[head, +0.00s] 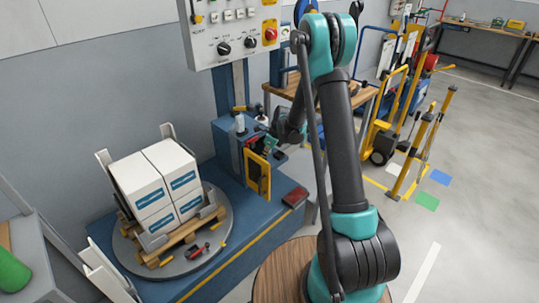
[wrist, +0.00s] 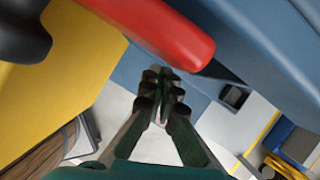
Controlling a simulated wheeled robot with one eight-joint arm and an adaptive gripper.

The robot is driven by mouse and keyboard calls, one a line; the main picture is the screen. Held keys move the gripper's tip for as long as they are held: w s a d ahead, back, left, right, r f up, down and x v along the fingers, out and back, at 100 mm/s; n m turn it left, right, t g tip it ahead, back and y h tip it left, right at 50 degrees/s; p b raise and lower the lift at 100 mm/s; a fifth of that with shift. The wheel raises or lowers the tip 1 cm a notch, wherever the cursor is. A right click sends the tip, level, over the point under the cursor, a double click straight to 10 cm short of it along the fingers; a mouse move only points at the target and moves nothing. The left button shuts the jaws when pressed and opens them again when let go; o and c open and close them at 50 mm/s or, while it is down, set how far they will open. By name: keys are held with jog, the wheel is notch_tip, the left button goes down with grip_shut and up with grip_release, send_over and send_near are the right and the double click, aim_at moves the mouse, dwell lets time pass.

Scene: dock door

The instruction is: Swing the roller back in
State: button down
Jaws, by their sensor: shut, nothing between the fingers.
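A yellow framed part (head: 257,175) stands out from the blue machine column in the head view, and I take it to be the roller's swinging arm. In the wrist view a yellow panel (wrist: 62,68) fills the left, and a red rounded bar (wrist: 160,28) crosses the top, just beyond my fingertips. I cannot tell whether the bar is the roller itself or a handle. My gripper (wrist: 160,88) is shut and empty, its fingertips pointing toward the red bar. Contact with the bar cannot be made out. In the head view, my gripper is small and partly hidden against the column.
White boxes (head: 155,187) stand on a wooden pallet on the grey turntable (head: 127,244) at the left. A control panel (head: 236,30) hangs above. A wooden workbench (head: 306,91) stands behind my arm. Yellow-framed carts (head: 424,140) stand right, with open floor in front.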

jog(key=shift+w+a, duration=0.4)
jog(key=shift+a, duration=0.4)
jog(key=shift+s+a, duration=0.1)
jog(key=shift+a, duration=0.45)
jog(key=shift+d, duration=0.1)
